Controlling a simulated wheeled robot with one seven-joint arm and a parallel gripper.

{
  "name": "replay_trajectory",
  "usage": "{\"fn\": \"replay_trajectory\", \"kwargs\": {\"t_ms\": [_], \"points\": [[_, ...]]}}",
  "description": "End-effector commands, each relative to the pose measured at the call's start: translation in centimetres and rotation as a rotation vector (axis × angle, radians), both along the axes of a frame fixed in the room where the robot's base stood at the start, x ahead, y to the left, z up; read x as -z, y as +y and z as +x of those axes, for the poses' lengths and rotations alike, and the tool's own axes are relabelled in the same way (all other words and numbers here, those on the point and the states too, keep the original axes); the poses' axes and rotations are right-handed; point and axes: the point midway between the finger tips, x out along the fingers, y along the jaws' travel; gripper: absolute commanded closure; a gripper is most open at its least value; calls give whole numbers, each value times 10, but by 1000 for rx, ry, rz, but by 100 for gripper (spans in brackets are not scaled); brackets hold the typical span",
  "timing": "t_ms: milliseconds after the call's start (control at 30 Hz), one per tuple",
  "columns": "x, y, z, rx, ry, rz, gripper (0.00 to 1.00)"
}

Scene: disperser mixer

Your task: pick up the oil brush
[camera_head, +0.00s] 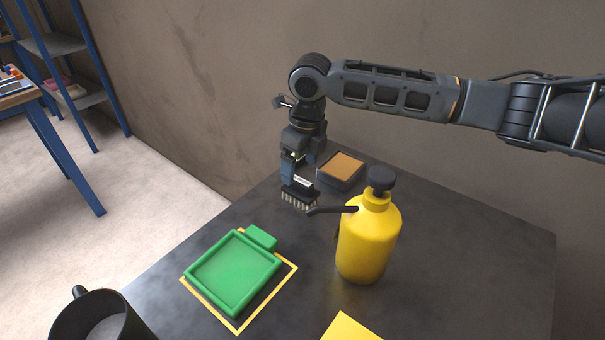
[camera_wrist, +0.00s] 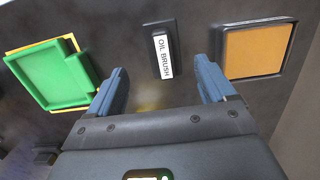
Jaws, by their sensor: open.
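The oil brush (camera_head: 300,196) has a dark body and light bristles in the head view. In the wrist view the oil brush (camera_wrist: 162,47) is a dark block with a white label reading "OIL BRUSH". My gripper (camera_wrist: 160,85) is open, with its blue fingers spread. The brush lies ahead of the fingertips, between them from left to right. In the head view my gripper (camera_head: 290,172) points down just above and behind the brush. The near finger and the brush overlap there, so the exact gap is hard to tell.
A yellow bottle (camera_head: 366,245) with a dark spout stands right of the brush. A square box with an orange-brown top (camera_head: 342,168) lies close behind it. A green tray (camera_head: 232,272) lies front left. A dark mug (camera_head: 95,318) stands at front left. The table's right side is clear.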

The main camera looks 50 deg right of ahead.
Motion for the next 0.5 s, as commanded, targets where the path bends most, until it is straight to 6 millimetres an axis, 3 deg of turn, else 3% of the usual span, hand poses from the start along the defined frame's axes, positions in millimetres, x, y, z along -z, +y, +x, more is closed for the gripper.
{"fn": "replay_trajectory", "kwargs": {"t_ms": [500], "points": [[60,-2,5,0,8,4,17]]}}
